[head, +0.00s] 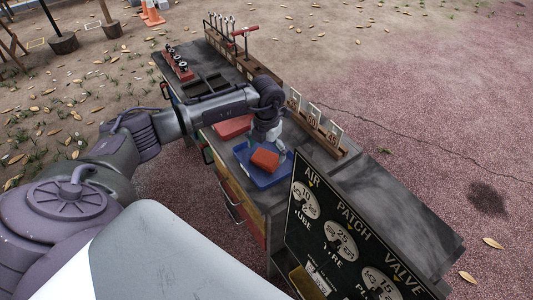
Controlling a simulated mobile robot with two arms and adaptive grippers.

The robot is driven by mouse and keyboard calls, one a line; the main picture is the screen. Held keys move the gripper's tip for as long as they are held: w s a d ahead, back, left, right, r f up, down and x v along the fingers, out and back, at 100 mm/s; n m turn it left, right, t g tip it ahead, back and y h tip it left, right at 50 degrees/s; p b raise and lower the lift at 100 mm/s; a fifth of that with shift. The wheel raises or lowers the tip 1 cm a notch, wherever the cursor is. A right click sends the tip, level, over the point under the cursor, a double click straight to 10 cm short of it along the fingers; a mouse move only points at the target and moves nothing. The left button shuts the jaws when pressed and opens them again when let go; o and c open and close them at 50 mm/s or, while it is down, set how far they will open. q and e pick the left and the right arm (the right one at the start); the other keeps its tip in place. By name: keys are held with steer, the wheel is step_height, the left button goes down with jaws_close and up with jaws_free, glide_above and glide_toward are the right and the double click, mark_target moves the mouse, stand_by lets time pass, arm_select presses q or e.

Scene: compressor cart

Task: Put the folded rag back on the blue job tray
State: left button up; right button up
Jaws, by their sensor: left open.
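The blue job tray (276,180) lies on the cart top below my left gripper. A thick orange-red folded piece (265,160), which looks like the folded rag, rests in the tray. My left gripper (271,145) points down over the far part of the tray, just behind the orange-red piece. It is open, and its fingertips are small and partly hidden, so I cannot tell whether they touch anything. My right gripper is out of view.
A flat red item (232,127) lies on the cart (380,200) left of the tray. A rack of white cards (314,117) lines the far edge. A black sign board (345,240) stands at the near right. A red tool holder (178,63) is at the far left.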

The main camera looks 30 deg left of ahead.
mark_target(266, 156)
arm_select(q)
step_height(266, 156, up, 11)
steer(key=shift+f, duration=0.2)
stand_by(0.6)
